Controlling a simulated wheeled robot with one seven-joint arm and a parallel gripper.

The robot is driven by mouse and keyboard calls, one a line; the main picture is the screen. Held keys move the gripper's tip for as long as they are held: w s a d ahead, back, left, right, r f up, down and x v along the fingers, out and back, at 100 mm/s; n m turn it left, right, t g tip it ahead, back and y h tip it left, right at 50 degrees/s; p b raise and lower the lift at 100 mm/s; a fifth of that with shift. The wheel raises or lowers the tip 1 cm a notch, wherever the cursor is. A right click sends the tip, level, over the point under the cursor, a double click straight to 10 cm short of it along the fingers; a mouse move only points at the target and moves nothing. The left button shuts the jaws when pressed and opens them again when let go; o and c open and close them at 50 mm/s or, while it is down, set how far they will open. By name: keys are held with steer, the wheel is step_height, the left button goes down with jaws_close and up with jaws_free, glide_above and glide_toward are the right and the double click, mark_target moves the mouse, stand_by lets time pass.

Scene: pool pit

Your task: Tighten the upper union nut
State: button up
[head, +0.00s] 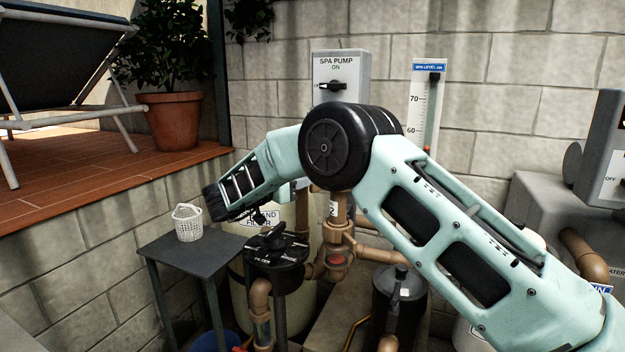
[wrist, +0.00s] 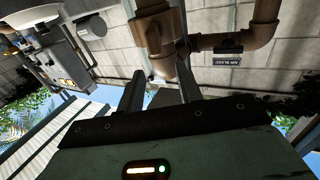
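In the wrist view, the two grey fingers of my gripper (wrist: 160,88) stand apart with nothing between them. Beyond the fingertips is a thick brown pipe fitting (wrist: 158,32), apart from them as far as I can tell. In the head view, brown pipe fittings (head: 336,243) stand on a vertical pipe behind the elbow of my arm, which covers the upper part of the pipe. I cannot tell for sure which ring is the upper union nut. My gripper cannot be made out in the head view.
A black valve head (head: 275,250) tops the filter tank. A small dark table (head: 195,258) with a white basket (head: 187,222) stands left. The spa pump switch box (head: 341,76) and a level gauge (head: 425,105) are on the block wall. A dark cylinder (head: 400,290) stands right of the pipes.

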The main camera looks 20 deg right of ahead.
steer(key=b+v, duration=0.2)
steer(key=v, duration=1)
steer(key=shift+a, duration=0.3)
steer(key=shift+s+r, duration=0.1)
steer(key=shift+r, duration=0.05)
steer(key=w+a+r+n+t+y, duration=0.4)
steer(key=a+r+n+t+y, duration=0.3)
steer(key=t+y, duration=0.4)
steer(key=s+a+f+n+g+y, duration=0.4)
steer(key=s+a+n+g+y, duration=0.1)
steer(key=s+a+n+y, duration=0.65)
steer(key=s+d+f+n+g, duration=0.1)
steer(key=s+d+f+g, duration=0.2)
steer(key=s, duration=0.6)
steer(key=s+d+f+n+g, duration=0.1)
steer(key=s+f+g, duration=0.2)
steer(key=s+f, duration=0.35)
steer(key=s+d+f+g+h, duration=0.2)
steer(key=s+d+g, duration=0.1)
steer(key=s+d, duration=0.5)
steer(key=s+d+f+n+g+h, duration=0.1)
steer(key=s+d+f+g+h, duration=0.2)
steer(key=s+d, duration=0.4)
steer(key=s, duration=0.5)
steer(key=shift+d+f, duration=0.15)
steer(key=shift+d, duration=0.25)
